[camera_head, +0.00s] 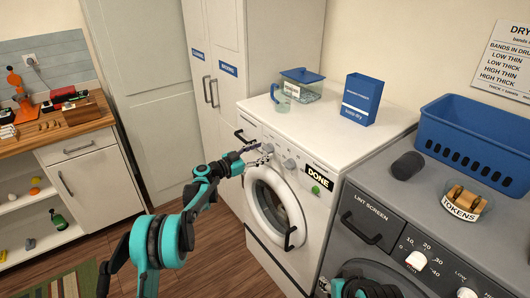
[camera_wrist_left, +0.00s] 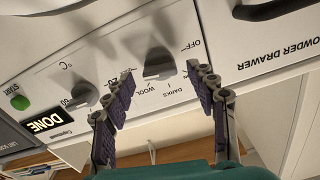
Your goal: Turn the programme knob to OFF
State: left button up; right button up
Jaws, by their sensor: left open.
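The programme knob (camera_wrist_left: 158,63) is a grey knob on the washer's white control panel. In the left wrist view, which is upside down, the labels OFF, DARKS and WOOL stand around it. I cannot tell exactly where its pointer is set. My left gripper (camera_wrist_left: 160,74) is open, with one purple-padded finger on each side of the knob in that view; contact is not visible. In the head view my left gripper (camera_head: 256,154) is in front of the panel and partly covers the knob (camera_head: 268,148). My right arm's end (camera_head: 362,287) is cut off at the bottom edge.
A second knob (camera_wrist_left: 84,94) for temperature, a DONE display (camera_head: 318,175) and a green start button (camera_head: 316,189) are along the panel. The powder drawer (camera_head: 246,130) is on the other side. A grey dryer (camera_head: 420,225) stands at the right.

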aim_at(268, 149)
pick_arm(q)
jog(key=shift+x, duration=1.1)
jog(key=c, duration=1.2)
jog(key=shift+o, duration=0.2)
